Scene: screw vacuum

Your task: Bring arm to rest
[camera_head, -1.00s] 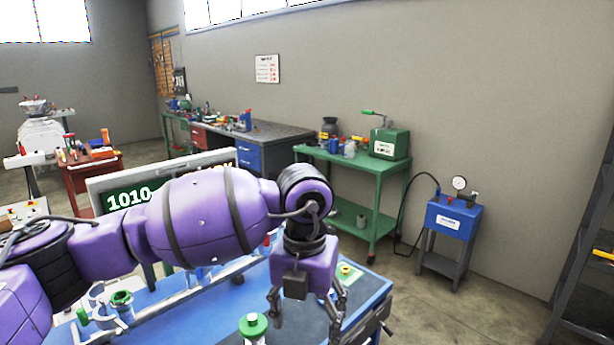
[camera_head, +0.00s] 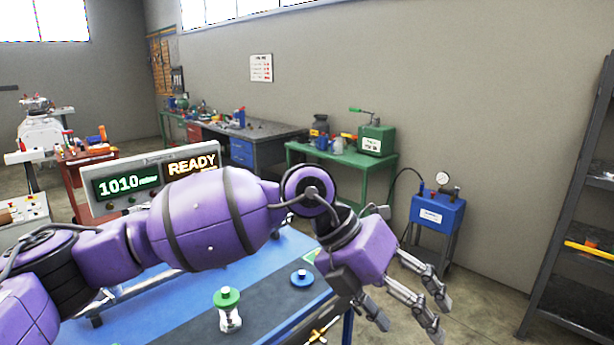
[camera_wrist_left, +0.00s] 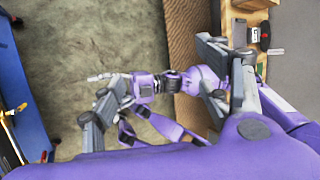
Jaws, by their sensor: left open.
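My left gripper (camera_head: 410,315) is open and empty. It points down and to the right, past the right edge of the blue workbench (camera_head: 172,302). Its wide-apart fingers also show in the left wrist view (camera_wrist_left: 168,95), with bare floor behind one of them. My purple left arm reaches across the head view and hides part of the bench. In the left wrist view, another purple arm part with a dark band shows between the fingers. It seems to be my right arm, but its gripper's jaws are too unclear to judge.
A green-capped clear vessel (camera_head: 229,316) and a blue round knob (camera_head: 302,278) are on the bench. A display (camera_head: 150,180) reads 1010 and READY. A green cart (camera_head: 345,160), a blue pump unit (camera_head: 437,213) and a dark shelf (camera_head: 570,230) stand beyond. The floor between is clear.

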